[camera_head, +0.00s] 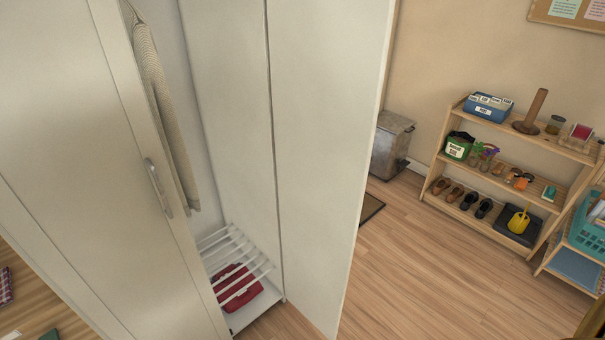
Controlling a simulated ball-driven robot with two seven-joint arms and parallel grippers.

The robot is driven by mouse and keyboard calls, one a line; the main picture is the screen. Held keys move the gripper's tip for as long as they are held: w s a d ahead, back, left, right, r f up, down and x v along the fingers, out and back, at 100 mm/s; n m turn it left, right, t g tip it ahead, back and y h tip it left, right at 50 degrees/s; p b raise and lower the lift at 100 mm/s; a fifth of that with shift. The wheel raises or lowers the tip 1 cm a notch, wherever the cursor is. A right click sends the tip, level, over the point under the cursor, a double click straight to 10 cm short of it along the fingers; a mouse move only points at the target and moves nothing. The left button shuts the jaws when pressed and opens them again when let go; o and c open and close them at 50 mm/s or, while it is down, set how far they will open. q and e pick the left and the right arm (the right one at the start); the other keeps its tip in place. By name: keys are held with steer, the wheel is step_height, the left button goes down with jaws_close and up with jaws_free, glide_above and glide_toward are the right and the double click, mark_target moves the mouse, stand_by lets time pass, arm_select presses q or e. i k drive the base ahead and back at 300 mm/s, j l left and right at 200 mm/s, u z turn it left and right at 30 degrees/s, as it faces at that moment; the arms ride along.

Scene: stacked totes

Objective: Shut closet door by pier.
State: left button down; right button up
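A white closet (232,110) stands on the left, close to me. Its right door (325,140) is swung wide open, and its free edge points toward me over the wooden floor. The left door (75,150) looks shut and has a metal bar handle (158,188). No handle shows on the visible face of the open door. Through the opening a striped garment (160,100) hangs inside, above a white slatted rack (238,255) with a red folded cloth (240,287). Nothing in view is clearly a pier.
A metal bin (391,145) stands behind the open door by the wall, near a dark mat (370,208). A wooden shelf (440,165) with shoes and boxes stands at the right, beside a teal basket (588,232). The floor (420,275) between is clear.

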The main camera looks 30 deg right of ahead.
mark_target(328, 58)
steer(key=i+l+u, duration=0.15)
steer(key=l+u, duration=0.2)
steer(key=l, duration=0.75)
steer(key=l+u, duration=0.35)
steer(key=l, duration=0.8)
steer(key=l+u, duration=0.35)
steer(key=l, duration=0.8)
steer(key=k+l+u, duration=0.1)
steer(key=k, duration=0.35)
